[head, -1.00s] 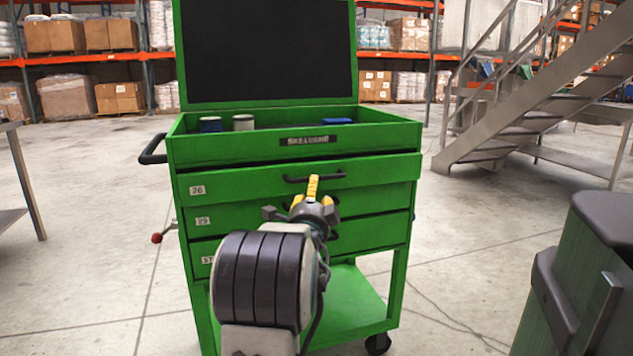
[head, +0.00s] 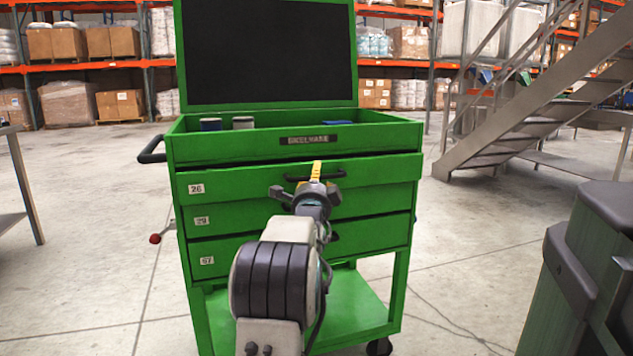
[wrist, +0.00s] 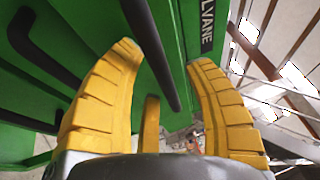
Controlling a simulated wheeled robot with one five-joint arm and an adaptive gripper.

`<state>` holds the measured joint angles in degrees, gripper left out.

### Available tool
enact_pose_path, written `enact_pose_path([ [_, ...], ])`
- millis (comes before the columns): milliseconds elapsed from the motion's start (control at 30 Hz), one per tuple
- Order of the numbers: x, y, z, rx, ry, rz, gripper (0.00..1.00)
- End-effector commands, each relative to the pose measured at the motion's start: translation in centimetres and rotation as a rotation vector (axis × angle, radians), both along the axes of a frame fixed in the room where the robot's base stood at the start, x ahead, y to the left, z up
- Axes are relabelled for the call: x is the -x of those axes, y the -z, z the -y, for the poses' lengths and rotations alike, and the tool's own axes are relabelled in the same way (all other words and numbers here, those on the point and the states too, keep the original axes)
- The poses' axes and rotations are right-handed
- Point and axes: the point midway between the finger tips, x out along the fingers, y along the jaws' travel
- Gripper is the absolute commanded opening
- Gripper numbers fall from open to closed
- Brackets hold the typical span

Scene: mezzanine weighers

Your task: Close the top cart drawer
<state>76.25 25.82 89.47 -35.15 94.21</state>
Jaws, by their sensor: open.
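The green cart (head: 290,146) stands ahead of me with its lid raised. Its top drawer (head: 235,186), labelled 26, sticks out a little past the drawers below. The drawer's dark bar handle (head: 336,175) is at the middle of its front. My gripper (head: 317,168) is at this handle, its yellow fingers mostly hidden behind my wrist. In the wrist view my gripper (wrist: 160,75) is open, and the dark handle bar (wrist: 152,50) passes between the spread fingers. I cannot tell whether they touch it.
Two lower drawers (head: 235,216) look shut. A second dark handle (wrist: 45,60) shows at left in the wrist view. Small containers (head: 243,122) sit in the cart's top tray. A metal staircase (head: 510,135) is at right, a dark green bin (head: 590,260) at front right. Floor on the left is clear.

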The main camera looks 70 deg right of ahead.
Motion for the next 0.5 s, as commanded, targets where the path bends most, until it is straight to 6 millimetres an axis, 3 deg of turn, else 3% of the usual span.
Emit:
enact_pose_path([
  [433,-0.06,-0.05,0.25,0.000,0.000,0.000,0.48],
  [500,-0.06,-0.05,0.25,0.000,0.000,0.000,0.42],
])
